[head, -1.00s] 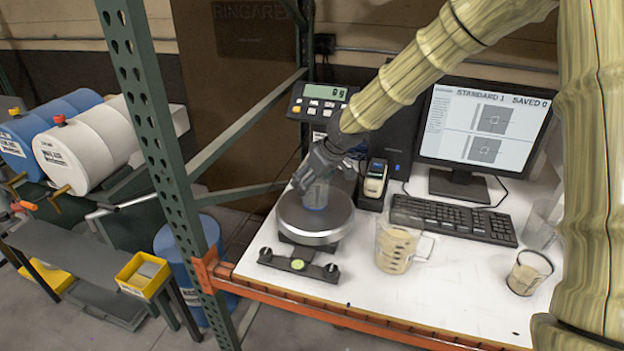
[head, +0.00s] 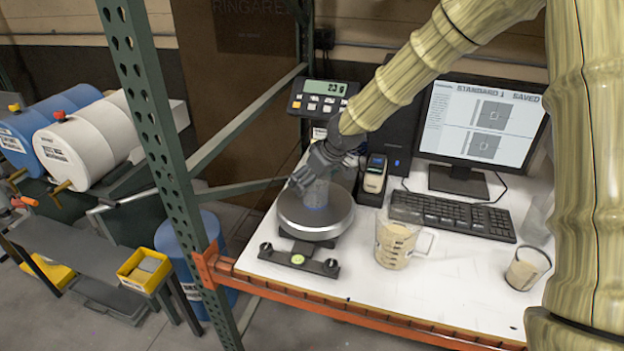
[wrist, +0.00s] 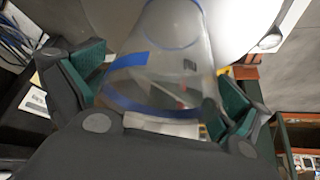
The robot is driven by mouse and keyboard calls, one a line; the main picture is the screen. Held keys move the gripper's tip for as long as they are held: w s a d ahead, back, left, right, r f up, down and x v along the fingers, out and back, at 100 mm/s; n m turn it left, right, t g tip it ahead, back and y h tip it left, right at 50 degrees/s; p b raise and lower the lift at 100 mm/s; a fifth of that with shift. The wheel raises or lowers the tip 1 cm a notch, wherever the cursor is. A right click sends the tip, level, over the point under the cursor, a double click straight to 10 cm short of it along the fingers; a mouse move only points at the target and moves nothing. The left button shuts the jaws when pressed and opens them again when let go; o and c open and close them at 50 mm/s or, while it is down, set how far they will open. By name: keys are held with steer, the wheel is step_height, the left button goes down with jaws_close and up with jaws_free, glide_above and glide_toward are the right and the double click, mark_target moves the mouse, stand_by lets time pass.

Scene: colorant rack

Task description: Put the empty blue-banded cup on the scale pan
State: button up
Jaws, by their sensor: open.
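The clear blue-banded cup (head: 317,196) stands on the round metal scale pan (head: 316,223). It looks empty. In the wrist view the cup (wrist: 165,65) shows its blue band, between the two green-padded fingers of my gripper (wrist: 165,95). The fingers are spread, with gaps visible beside the cup. In the head view my gripper (head: 312,182) is at the pan, around the cup's upper part. The scale display (head: 324,89) is lit and appears to read 23 g.
A pitcher of beige liquid (head: 392,246) and a smaller cup of beige stuff (head: 527,268) stand on the white table. A keyboard (head: 452,217), monitor (head: 483,130) and handheld device (head: 375,175) are behind. A green rack post (head: 160,130) rises at the table's left corner.

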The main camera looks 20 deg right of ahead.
steer(key=b+v, duration=0.3)
steer(key=v, duration=0.9)
steer(key=shift+r, duration=0.2)
steer(key=shift+c, duration=0.4)
stand_by(1.5)
